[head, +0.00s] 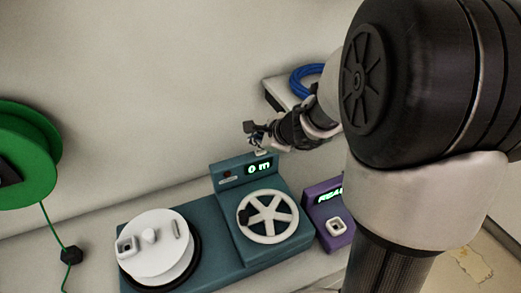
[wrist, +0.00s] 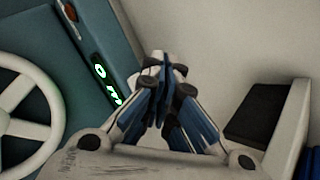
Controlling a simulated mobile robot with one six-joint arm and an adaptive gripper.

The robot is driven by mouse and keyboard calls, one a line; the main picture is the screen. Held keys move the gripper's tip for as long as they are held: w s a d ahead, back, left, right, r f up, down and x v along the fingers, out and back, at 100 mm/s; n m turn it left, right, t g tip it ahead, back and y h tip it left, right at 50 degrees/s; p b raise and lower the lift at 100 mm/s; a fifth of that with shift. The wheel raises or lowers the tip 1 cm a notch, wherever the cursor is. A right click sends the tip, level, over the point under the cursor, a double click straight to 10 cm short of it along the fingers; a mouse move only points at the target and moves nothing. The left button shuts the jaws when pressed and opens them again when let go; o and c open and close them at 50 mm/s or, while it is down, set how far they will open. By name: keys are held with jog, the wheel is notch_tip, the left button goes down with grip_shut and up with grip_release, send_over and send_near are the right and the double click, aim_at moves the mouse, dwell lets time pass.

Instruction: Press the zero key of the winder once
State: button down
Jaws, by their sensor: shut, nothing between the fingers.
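The teal winder (head: 222,218) stands on the bench with a white spoked handwheel (head: 268,217) and a white reel (head: 157,245). Its lit green display (head: 259,169) reads "0 m"; the display also shows in the wrist view (wrist: 106,84). My gripper (head: 254,136) is shut and empty, just above that piece. In the wrist view my fingertips (wrist: 164,66) meet beside the winder's edge and partly hide what lies under them. I cannot tell whether they touch it.
A purple box (head: 322,211) with a green display and a pale button stands right of the winder. A green spool (head: 32,153) with a hanging cord is at the left. The wall is close behind.

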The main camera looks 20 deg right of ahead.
aim_at(259, 152)
jog(key=shift+r+p, duration=2.15)
jog(key=shift+r, duration=0.35)
